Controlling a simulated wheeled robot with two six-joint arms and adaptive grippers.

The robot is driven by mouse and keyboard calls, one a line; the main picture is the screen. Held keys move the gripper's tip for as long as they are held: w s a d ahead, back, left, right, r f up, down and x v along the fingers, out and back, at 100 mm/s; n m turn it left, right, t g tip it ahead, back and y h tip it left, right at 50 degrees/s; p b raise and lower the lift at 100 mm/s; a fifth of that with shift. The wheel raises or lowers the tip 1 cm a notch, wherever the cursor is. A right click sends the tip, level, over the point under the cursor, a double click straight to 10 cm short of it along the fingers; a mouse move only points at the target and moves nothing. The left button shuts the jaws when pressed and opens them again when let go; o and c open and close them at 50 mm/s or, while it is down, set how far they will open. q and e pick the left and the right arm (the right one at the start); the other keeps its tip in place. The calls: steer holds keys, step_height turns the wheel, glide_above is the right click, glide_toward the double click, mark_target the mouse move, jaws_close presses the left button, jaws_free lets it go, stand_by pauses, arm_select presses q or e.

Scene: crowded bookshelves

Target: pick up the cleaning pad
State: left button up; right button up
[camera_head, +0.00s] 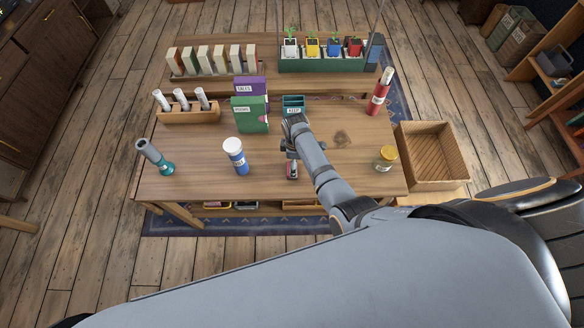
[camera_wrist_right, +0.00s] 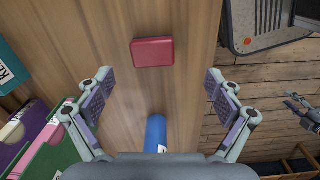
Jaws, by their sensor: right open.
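A small red pad (camera_wrist_right: 153,52), which I take for the cleaning pad, lies flat on the wooden table in the right wrist view. In the wrist view my right gripper (camera_wrist_right: 161,95) is open and empty. Its two fingers are spread wide, and the pad lies ahead of them, apart from both. A small jointed part at the right edge of the wrist view looks like my left gripper (camera_wrist_right: 302,110); its jaws are unclear.
A blue bottle (camera_head: 235,155) stands left of the pad and shows close to the right gripper's palm (camera_wrist_right: 156,133). A teal KEEP box (camera_head: 293,104) and a green box (camera_head: 249,116) stand behind. A yellow-lidded jar (camera_head: 385,158) stands to the right.

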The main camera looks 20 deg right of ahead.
steer(key=shift+w+a+r+n+b, duration=0.3)
steer(key=shift+w+a+n+b, duration=0.2)
steer(key=shift+w+a+n, duration=0.15)
step_height(320, 180, down, 5)
steer(key=b, duration=0.5)
steer(key=shift+d+r, duration=0.1)
steer(key=shift+r, duration=0.15)
steer(key=f+b, duration=0.1)
steer(key=b, duration=0.1)
steer(key=f+b, duration=0.2)
steer(key=b, duration=0.1)
steer(key=f+b, duration=0.2)
steer(key=shift+w+d+f, duration=0.15)
steer(key=shift+d+f, duration=0.05)
steer(key=shift+d, duration=0.15)
steer(key=shift+r, duration=0.2)
steer(key=shift+c, duration=0.3)
steer(key=c, duration=1.2)
steer(key=shift+r, duration=0.1)
